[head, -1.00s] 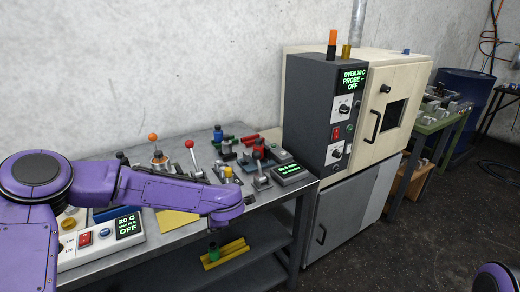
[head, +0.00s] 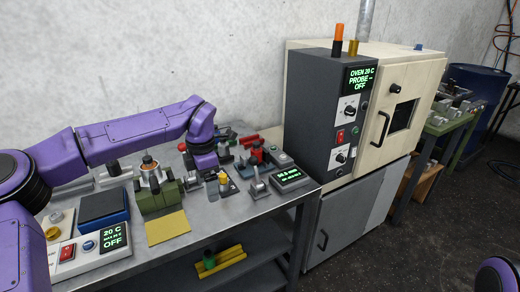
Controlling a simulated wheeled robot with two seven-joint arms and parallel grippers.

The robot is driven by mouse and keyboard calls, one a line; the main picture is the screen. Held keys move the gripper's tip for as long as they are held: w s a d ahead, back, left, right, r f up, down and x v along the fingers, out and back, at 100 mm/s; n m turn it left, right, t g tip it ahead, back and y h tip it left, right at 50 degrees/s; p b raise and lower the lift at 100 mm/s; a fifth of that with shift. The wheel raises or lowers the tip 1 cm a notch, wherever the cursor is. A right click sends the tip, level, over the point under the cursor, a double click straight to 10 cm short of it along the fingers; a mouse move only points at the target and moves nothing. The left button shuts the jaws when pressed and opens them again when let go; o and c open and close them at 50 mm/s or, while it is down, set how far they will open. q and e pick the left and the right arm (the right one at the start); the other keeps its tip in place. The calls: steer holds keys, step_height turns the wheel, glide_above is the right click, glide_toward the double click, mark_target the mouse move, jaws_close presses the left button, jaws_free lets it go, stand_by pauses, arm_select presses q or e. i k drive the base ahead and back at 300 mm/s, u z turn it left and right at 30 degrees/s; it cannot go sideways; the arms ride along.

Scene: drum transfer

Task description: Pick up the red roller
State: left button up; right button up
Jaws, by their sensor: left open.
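A red roller-like bar (head: 249,140) lies at the back of the metal workbench (head: 262,208), near the wall and left of the oven. I cannot tell for certain that it is the red roller. My left arm reaches over the bench from the left and bends down at its end. My left gripper (head: 209,170) is low among the small fixtures, to the left and in front of the red bar, and apart from it. It is open; its fingers are small and hard to make out. My right gripper is out of view.
A grey and cream oven (head: 345,110) stands right of the bench.

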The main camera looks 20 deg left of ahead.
mark_target(256, 151)
steer(key=i, duration=1.2)
